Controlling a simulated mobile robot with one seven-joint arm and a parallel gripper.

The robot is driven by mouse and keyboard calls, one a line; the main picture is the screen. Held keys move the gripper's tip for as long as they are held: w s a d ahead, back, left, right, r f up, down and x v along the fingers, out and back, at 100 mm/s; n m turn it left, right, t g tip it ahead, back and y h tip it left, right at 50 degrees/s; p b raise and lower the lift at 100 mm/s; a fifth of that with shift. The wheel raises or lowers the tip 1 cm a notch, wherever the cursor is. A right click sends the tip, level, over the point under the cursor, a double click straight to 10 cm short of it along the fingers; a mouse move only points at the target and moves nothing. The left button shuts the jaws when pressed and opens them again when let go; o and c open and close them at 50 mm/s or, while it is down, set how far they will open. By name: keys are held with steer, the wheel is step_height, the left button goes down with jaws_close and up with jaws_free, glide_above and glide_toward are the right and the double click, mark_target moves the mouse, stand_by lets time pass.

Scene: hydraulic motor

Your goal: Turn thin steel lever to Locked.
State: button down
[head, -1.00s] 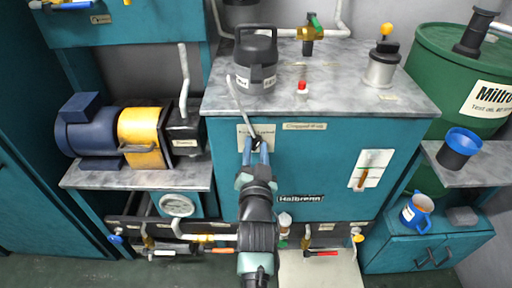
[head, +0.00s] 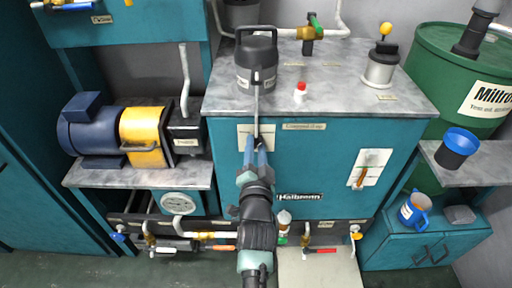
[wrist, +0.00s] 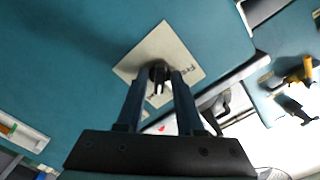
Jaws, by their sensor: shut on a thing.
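The thin steel lever (head: 256,103) stands close to upright on the front of the teal cabinet, its tip reaching up in front of the dark grey canister. My gripper (head: 257,146) points at the cabinet front and is shut on the lever's dark hub at its lower end. In the wrist view the dark hub (wrist: 158,72) sits between my fingertips (wrist: 160,84), over a pale label plate (wrist: 182,57). The plate also shows behind the lever in the head view (head: 244,130). Its wording is partly covered and too small to read surely.
The dark grey canister (head: 257,65) and a red-capped white bottle (head: 300,93) stand on the cabinet top. A plate with an orange-handled switch (head: 360,178) is on the cabinet front to the right. Pipes and valves (head: 205,235) run below. A blue and yellow motor (head: 92,132) is at left.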

steer(key=c, duration=0.9)
jaws_free()
steer(key=shift+o, duration=0.2)
steer(key=shift+s, duration=0.1)
steer(key=s+p, duration=0.8)
steer(key=s, duration=0.4)
steer(key=shift+s, duration=0.4)
